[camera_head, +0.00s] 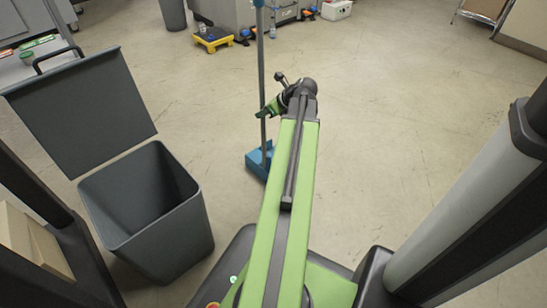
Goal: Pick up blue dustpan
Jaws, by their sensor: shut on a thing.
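The blue dustpan (256,163) is upright, with its pan low near the floor in the middle of the head view. Its long thin handle (261,60) rises to the top edge of the picture. My gripper (264,113) is shut on the handle, partway up. My green arm reaches forward from the bottom and hides the right part of the pan. I cannot tell whether the pan touches the floor.
A grey bin (150,215) with its lid open stands to the left, close to my base. A yellow-and-blue step (213,38) and grey machinery (238,14) stand at the back. A white box (336,10) is beyond. The floor on the right is clear.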

